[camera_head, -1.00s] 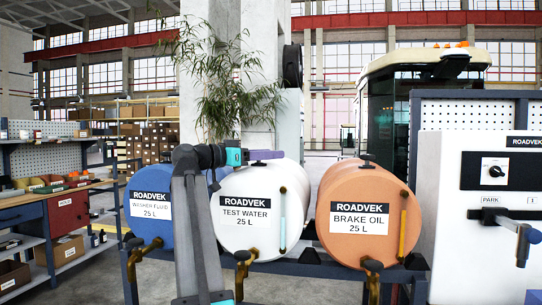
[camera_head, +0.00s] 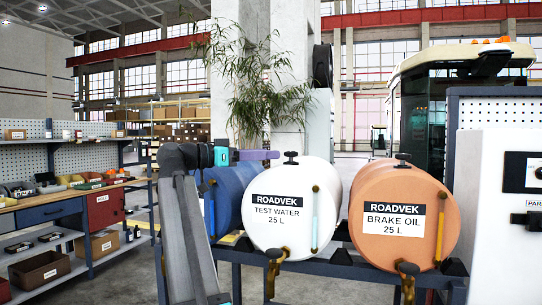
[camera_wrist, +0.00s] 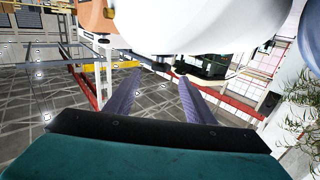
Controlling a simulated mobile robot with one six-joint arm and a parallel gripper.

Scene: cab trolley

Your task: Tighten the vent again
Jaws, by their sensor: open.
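The white TEST WATER drum (camera_head: 282,235) stands on a dark rack with a black vent knob (camera_head: 291,157) on top. The orange BRAKE OIL drum (camera_head: 398,250) to its right has a similar knob (camera_head: 403,160). My gripper (camera_head: 277,155), with purple fingers, is just left of the white drum's knob in the head view; I cannot tell the depth gap. In the wrist view my gripper (camera_wrist: 158,72) is open with nothing seen between its fingers; the white drum (camera_wrist: 190,25) fills the top. Whether any vent is loose cannot be seen.
A blue drum (camera_head: 228,195) is partly hidden behind my arm and the white drum. A plant (camera_head: 255,95) and a pillar rise behind the drums. A white cabinet (camera_head: 500,235) stands at right, shelves with a red box (camera_head: 105,207) at left. Open floor lies between shelves and rack.

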